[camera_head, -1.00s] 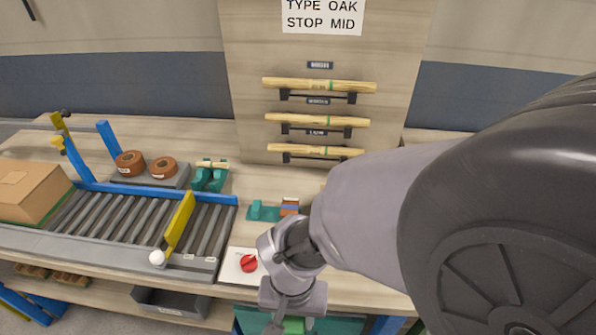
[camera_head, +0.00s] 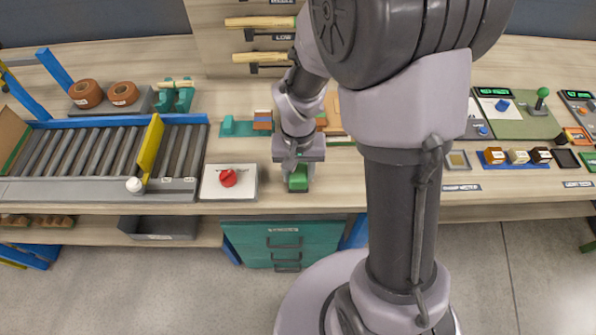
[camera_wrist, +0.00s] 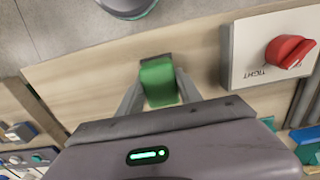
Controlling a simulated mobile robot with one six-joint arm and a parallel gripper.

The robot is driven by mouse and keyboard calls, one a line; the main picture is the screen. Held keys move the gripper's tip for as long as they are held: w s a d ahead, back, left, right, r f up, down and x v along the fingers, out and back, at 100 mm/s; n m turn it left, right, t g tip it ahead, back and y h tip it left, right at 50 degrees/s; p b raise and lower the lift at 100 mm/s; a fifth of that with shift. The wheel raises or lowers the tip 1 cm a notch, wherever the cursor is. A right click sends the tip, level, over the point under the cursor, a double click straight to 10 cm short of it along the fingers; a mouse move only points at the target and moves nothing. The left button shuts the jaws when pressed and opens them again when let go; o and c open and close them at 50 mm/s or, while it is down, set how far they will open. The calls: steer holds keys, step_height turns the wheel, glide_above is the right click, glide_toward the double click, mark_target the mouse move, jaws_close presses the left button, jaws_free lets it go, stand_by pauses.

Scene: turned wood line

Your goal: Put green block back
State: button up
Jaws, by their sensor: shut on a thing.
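The green block (camera_head: 298,178) is at the front part of the bench in the head view, just below my wrist. In the wrist view the green block (camera_wrist: 158,82) sits between the two grey fingers of my gripper (camera_wrist: 158,98), which is shut on it. A dark part shows at the block's far end. I cannot tell whether the block touches the bench top. In the head view my gripper (camera_head: 298,172) hides the bench right behind the block.
A white plate with a red knob (camera_head: 228,178) lies left of my gripper. A teal holder (camera_head: 240,127) and small brown-and-blue blocks (camera_head: 262,121) are behind it. The roller conveyor (camera_head: 80,155) is at left. Teal drawers (camera_head: 285,243) are below.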

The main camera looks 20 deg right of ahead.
mark_target(298, 171)
steer(key=shift+f, duration=0.2)
steer(key=o, duration=1.2)
step_height(298, 171, up, 12)
steer(key=p, duration=0.5)
steer(key=s+a+r+t, duration=0.1)
steer(key=s+r+t, duration=0.1)
steer(key=s+r, duration=0.2)
steer(key=s+a+r+t+y, duration=0.1)
steer(key=s+r+t, duration=0.1)
steer(key=s+r, duration=0.2)
steer(key=s+a+r+t+y, duration=0.1)
steer(key=s+a+r, duration=0.1)
steer(key=s+r, duration=0.2)
steer(key=shift+s+r+m+t, duration=0.2)
steer(key=shift+r, duration=0.7)
steer(key=shift+s+r+m+t, duration=0.15)
steer(key=shift+r+m+t, duration=0.05)
steer(key=shift+r, duration=0.7)
